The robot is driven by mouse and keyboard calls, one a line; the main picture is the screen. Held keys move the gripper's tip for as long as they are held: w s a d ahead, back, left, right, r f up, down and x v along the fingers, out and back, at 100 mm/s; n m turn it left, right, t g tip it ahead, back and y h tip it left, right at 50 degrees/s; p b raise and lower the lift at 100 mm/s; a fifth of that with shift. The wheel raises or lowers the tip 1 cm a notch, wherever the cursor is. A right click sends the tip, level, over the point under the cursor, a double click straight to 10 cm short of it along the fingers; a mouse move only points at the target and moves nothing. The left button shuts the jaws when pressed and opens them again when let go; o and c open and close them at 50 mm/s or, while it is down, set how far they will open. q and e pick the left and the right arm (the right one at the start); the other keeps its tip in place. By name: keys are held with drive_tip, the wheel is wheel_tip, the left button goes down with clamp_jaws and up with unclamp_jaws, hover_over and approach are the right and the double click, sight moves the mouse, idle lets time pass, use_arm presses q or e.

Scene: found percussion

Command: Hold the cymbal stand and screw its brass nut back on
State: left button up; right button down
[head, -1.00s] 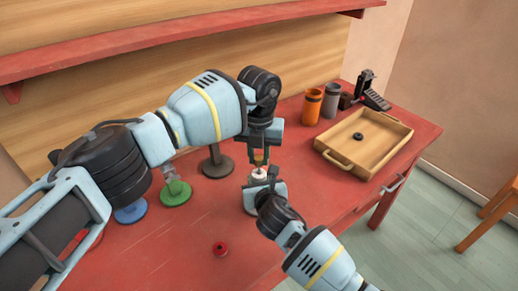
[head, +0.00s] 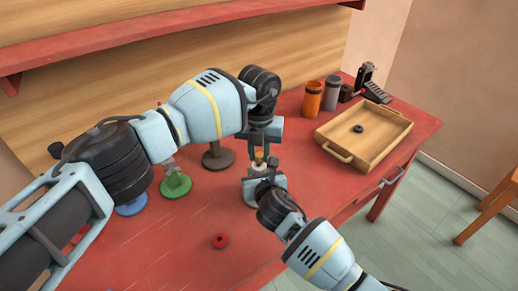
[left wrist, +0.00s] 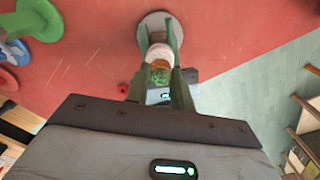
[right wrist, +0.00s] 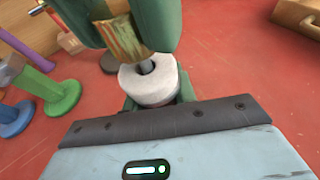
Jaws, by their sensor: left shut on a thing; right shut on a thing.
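My left gripper (head: 260,151) reaches down from above and is shut on the brass nut (right wrist: 124,38). The nut is just over the top of the cymbal stand. A white felt cylinder (right wrist: 150,82) sits around the stand's thin grey rod (right wrist: 147,66), whose tip shows in the felt's hole. I cannot tell whether nut and rod touch. My right gripper (head: 261,177) is shut on the stand just below the felt; its fingers are mostly hidden in the right wrist view. The stand's round grey base (left wrist: 155,22) shows on the table in the left wrist view.
A green stand (head: 175,186), a blue base (head: 130,208) and a dark stand (head: 217,158) are on the left. A red spool (head: 219,240) lies in front. A wooden tray (head: 345,158), an orange cup (head: 313,98) and a grey cup (head: 332,93) are on the right.

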use_arm(q)
drive_tip(key=shift+f, duration=0.55)
idle(0.6)
